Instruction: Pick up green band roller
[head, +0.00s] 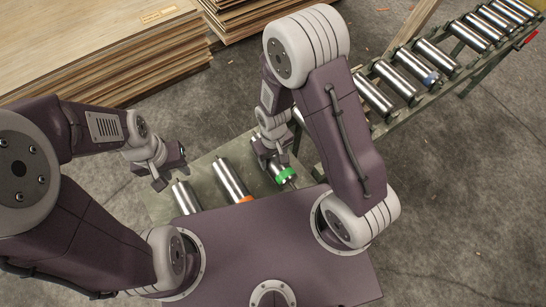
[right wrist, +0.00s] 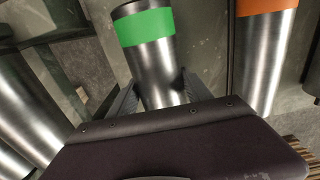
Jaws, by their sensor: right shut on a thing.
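The green band roller (head: 285,174) is a steel cylinder with a bright green ring near one end, over the grey-green board in front of my base. My right gripper (head: 270,158) is shut on its bare steel part. In the right wrist view, the roller (right wrist: 158,77) lies between the two fingers, with the green band beyond them. Whether it touches the board, I cannot tell. My left gripper (head: 168,174) is open and empty, above the board's left side.
An orange band roller (head: 233,180) and a plain-looking roller (head: 186,198) lie left of the green one on the board (head: 205,166). A roller conveyor (head: 407,84) runs to the upper right. Veneer stacks (head: 100,45) stand upper left. The concrete floor at right is clear.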

